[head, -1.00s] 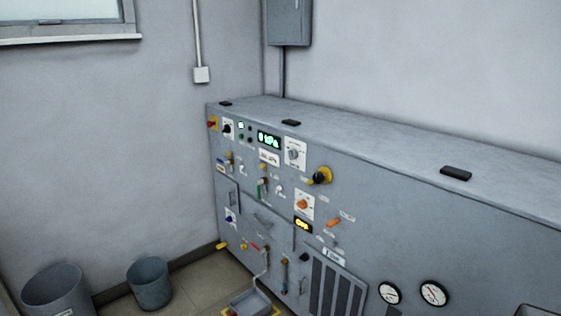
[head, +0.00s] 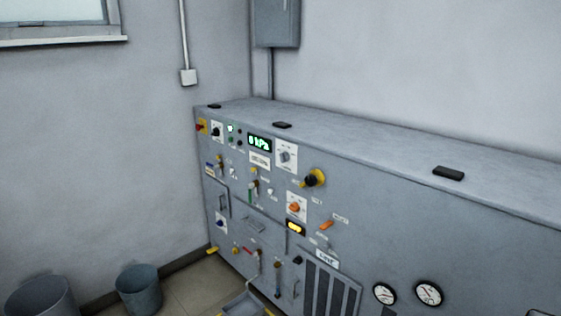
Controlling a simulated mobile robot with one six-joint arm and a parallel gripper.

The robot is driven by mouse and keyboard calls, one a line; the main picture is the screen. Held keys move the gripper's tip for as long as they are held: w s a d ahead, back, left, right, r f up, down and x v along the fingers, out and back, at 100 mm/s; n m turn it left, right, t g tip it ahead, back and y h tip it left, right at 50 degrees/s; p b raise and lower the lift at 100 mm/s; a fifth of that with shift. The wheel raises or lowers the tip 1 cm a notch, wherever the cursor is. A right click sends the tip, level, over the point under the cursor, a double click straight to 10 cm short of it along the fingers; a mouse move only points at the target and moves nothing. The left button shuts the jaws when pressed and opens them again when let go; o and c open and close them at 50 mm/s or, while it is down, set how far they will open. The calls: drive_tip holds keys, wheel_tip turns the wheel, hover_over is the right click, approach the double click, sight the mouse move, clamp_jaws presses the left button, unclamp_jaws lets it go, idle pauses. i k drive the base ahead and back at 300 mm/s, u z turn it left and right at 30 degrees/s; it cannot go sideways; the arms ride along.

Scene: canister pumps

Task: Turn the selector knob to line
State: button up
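The grey pump panel (head: 350,205) stands along the wall. Several knobs sit on its front: a grey knob on a white plate (head: 286,156), a black knob on a white plate (head: 217,132), an orange knob on a white plate (head: 295,208), a black and yellow knob (head: 314,179) and a blue knob (head: 220,223). The lettering around them is too small to read, so I cannot tell which is the selector or where each one points. My gripper is not in view.
A green-lit display (head: 260,142) and an amber display (head: 295,228) glow on the panel. Two gauges (head: 428,293) sit at lower right. A bin (head: 138,290) and a larger bin (head: 42,299) stand on the floor at lower left. Small black blocks (head: 448,173) lie on the cabinet top.

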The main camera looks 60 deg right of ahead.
sight(284, 157)
drive_tip(key=i, duration=0.85)
drive_tip(key=u, duration=0.05)
